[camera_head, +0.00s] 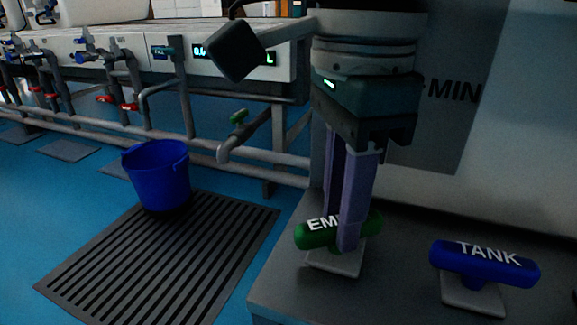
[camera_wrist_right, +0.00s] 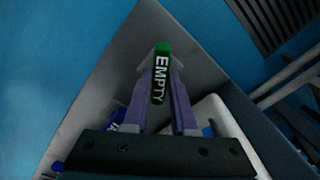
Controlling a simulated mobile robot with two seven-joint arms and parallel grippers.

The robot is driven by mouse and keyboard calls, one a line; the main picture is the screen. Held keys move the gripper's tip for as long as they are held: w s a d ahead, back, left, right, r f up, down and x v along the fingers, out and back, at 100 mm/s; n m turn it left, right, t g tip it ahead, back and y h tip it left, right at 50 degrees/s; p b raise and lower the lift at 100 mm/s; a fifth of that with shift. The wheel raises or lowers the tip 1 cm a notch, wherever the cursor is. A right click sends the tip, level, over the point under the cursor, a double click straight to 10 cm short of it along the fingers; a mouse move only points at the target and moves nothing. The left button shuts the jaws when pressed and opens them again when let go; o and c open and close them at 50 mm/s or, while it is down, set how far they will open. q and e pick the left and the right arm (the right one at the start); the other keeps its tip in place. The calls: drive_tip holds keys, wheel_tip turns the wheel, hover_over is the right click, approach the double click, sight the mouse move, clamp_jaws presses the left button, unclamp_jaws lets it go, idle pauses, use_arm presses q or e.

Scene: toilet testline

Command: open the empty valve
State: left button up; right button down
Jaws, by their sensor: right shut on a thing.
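The empty valve (camera_head: 315,236) is a green handle with white lettering on a small grey base, on the grey bench top at the right of the head view. My right gripper (camera_head: 350,238) points down over it, and its purple fingers are shut on the handle, hiding part of the lettering. In the right wrist view the green handle (camera_wrist_right: 161,75) reads EMPTY and lies between the two fingertips (camera_wrist_right: 160,78). A blue handle marked TANK (camera_head: 485,264) stands to the right of it, apart from my gripper. My left gripper is not in view.
A blue bucket (camera_head: 158,174) stands on a dark floor grate (camera_head: 160,262) left of the bench. Pipes with red valve handles (camera_head: 128,107) run along the back left.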

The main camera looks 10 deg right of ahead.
drive_tip(key=shift+n, duration=0.7)
drive_tip(key=c, duration=0.7)
unclamp_jaws()
drive_tip(key=shift+r, duration=0.1)
wheel_tip(320, 180, up, 10)
drive_tip(key=p, duration=0.6)
